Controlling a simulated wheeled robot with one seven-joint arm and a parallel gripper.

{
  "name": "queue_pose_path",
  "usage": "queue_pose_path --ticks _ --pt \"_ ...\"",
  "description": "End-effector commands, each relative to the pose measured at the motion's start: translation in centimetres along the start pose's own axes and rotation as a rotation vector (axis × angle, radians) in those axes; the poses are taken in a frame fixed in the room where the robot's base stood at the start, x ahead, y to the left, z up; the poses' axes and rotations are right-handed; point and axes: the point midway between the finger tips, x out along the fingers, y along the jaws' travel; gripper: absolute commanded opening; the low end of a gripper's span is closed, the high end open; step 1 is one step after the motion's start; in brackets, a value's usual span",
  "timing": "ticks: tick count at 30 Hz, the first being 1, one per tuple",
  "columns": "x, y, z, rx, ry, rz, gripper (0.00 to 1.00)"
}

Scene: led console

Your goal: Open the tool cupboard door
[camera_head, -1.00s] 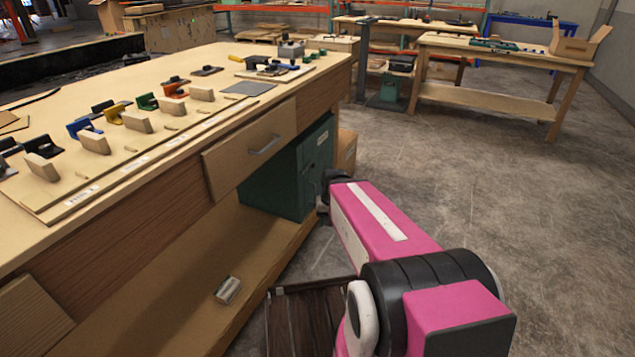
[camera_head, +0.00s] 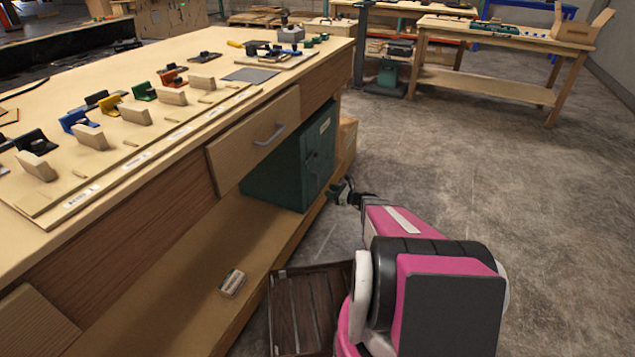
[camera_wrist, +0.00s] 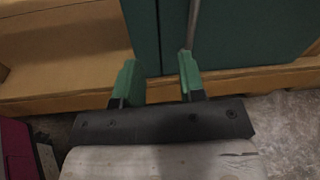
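The tool cupboard (camera_head: 291,168) is a dark green metal box on the lower shelf under the workbench, with a small pale label on its front. Its door looks shut. In the wrist view the green cupboard front (camera_wrist: 235,35) fills the top, with a thin vertical bar or edge running down it. My gripper (camera_head: 345,192) is in front of the cupboard's lower right. In the wrist view my gripper (camera_wrist: 158,75) shows two green fingertips spread apart with nothing between them. The right fingertip lies close to the lower end of the vertical bar; I cannot tell whether they touch.
The workbench (camera_head: 215,65) carries several coloured clamps and wooden blocks. A drawer (camera_head: 253,139) with a metal handle is above the cupboard. A dark slatted crate (camera_head: 305,310) stands on the floor beside my arm. A cardboard box (camera_head: 346,141) is behind the cupboard. Open floor lies to the right.

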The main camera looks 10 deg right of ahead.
Motion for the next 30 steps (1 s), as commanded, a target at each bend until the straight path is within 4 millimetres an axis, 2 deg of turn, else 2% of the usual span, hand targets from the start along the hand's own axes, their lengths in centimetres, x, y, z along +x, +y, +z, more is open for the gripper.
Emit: queue_pose_path --ticks 1,3,7,10,24,30 --pt "-0.2 -1.2 -1.1 0.050 -0.026 -0.039 0.37" --pt "-0.5 -2.1 -1.6 0.098 -0.055 -0.076 0.37" --pt "-0.7 -2.8 -2.0 0.137 -0.080 -0.107 0.37" --pt "0.0 -2.9 -1.9 0.142 -0.083 -0.110 0.37" --pt "7.6 -3.8 -1.4 0.138 -0.081 -0.108 0.37" --pt "9.4 -4.0 -1.2 0.138 -0.081 -0.108 0.37"
